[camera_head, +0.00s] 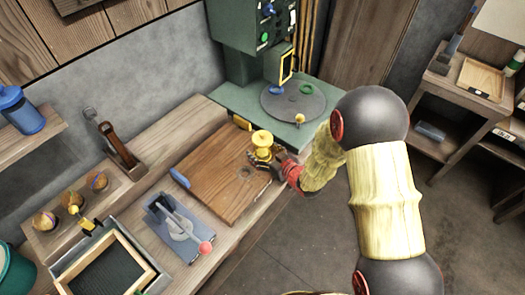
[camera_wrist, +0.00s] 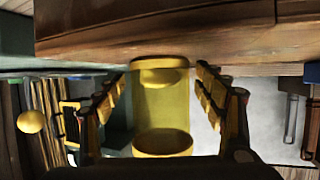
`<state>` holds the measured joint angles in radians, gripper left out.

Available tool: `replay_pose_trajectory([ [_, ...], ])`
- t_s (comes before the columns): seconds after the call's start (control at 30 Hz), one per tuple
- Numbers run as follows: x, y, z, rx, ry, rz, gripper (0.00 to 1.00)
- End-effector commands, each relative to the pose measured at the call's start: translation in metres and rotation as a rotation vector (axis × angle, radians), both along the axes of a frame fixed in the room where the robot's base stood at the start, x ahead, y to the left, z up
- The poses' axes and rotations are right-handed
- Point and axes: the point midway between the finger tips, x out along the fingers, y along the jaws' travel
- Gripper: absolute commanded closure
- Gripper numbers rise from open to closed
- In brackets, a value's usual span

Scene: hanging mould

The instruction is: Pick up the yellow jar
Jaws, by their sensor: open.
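The yellow jar (camera_head: 262,139) stands on the brown wooden board (camera_head: 212,178), near its right edge. My gripper (camera_head: 266,156) reaches in from the right at the jar. In the wrist view its yellow-padded fingers stand apart, one on each side of the jar, with a narrow gap visible on both sides. The gripper is open. The arm partly hides the jar's lower part in the head view.
A green machine (camera_head: 246,103) with a round plate stands behind the board. A grey-blue lever device (camera_head: 176,228) with a red knob sits in front left. A framed tray (camera_head: 136,261) and a shelf of small pots (camera_head: 45,220) are further left. Open floor lies to the right.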

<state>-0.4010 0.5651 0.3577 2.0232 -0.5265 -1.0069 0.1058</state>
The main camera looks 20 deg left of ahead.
Motion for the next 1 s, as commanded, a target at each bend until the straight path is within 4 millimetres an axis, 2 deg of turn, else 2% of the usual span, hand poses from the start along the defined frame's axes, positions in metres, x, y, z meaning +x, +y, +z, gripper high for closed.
replay_pose_trajectory([
  [0.13,-0.0002,-0.0001,0.0006,0.0,0.0,0.0,0.3],
  [1.0,-0.0006,-0.0006,-0.0001,-0.002,0.001,0.0,0.79],
])
